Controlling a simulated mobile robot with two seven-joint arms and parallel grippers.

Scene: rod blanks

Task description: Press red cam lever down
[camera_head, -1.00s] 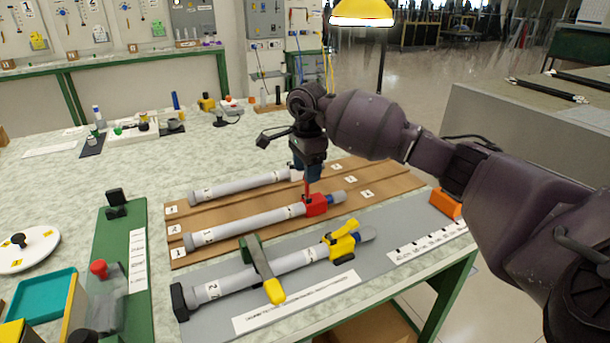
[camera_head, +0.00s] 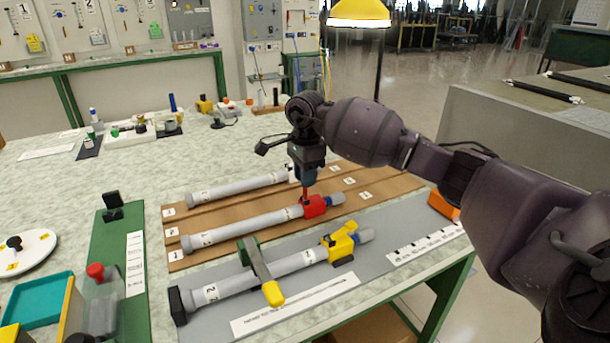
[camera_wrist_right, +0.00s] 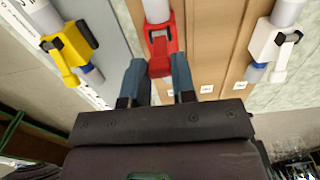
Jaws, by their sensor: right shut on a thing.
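The red clamp (camera_head: 316,207) sits around the middle grey rod (camera_head: 250,222), near its right end. Its red cam lever (camera_head: 305,191) stands up from the clamp, its upper end at my right gripper. My right gripper (camera_head: 306,182) points down over the clamp, with blue fingers shut on the lever. In the right wrist view, the lever (camera_wrist_right: 159,68) lies between the two fingertips (camera_wrist_right: 158,61). The upper part of the lever is hidden by the fingers in the head view. My left gripper is not in view.
A yellow clamp (camera_head: 341,241) sits on the front rod, and a white clamp (camera_wrist_right: 268,43) on the back rod. A green and yellow bar (camera_head: 262,272) crosses the front rod. An orange block (camera_head: 444,205) is at the right.

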